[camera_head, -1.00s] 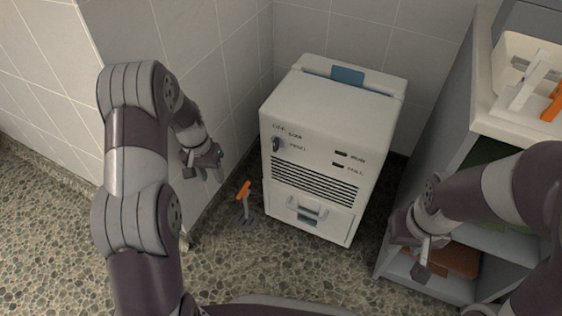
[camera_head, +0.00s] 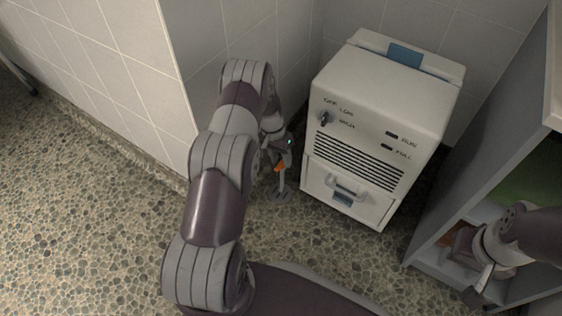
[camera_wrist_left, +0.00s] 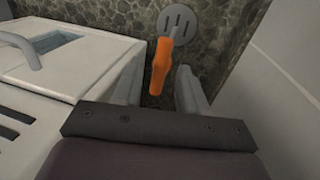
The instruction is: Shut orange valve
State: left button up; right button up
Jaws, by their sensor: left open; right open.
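The orange valve handle (camera_head: 280,166) sits on a thin grey stem that rises from a round floor drain (camera_head: 280,194), left of the white machine. My left gripper (camera_head: 279,156) is right at the handle and partly covers it in the head view. In the left wrist view, the orange handle (camera_wrist_left: 161,66) points toward the gripper, and its near end lies between the two open fingers of the left gripper (camera_wrist_left: 160,88), with a gap on both sides. The slotted drain plate (camera_wrist_left: 179,27) shows beyond it. My right gripper (camera_head: 481,287) is open and empty, by the shelf at right.
The white machine (camera_head: 385,95) with a dial and front drawer stands close to the right of the valve. A tiled wall (camera_head: 255,45) is close behind on the left. A grey shelf unit (camera_head: 475,165) stands at right. The pebbled floor (camera_head: 110,220) is clear at left.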

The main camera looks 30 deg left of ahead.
pick_arm(q)
grip_shut()
jog(key=shift+m, duration=0.4)
jog(key=m+p, duration=0.1)
jog(key=m, duration=0.1)
jog(key=shift+m+g, duration=0.3)
jog(key=shift+m, duration=0.1)
jog(key=m, duration=0.2)
jog(key=m+p, duration=0.1)
jog(key=m, duration=0.2)
jog(key=shift+w+d+m+g+y, duration=0.1)
jog(key=shift+w+m+g+y, duration=0.1)
jog(key=shift+m+g+y, duration=0.15)
jog(key=m+y, duration=0.1)
jog(key=m, duration=0.3)
jog(key=shift+d+g, duration=0.1)
jog(key=shift+g, duration=0.15)
jog(key=m+p, duration=0.1)
jog(key=m, duration=0.3)
jog(key=shift+m+y, duration=0.25)
jog(key=shift+m, duration=0.3)
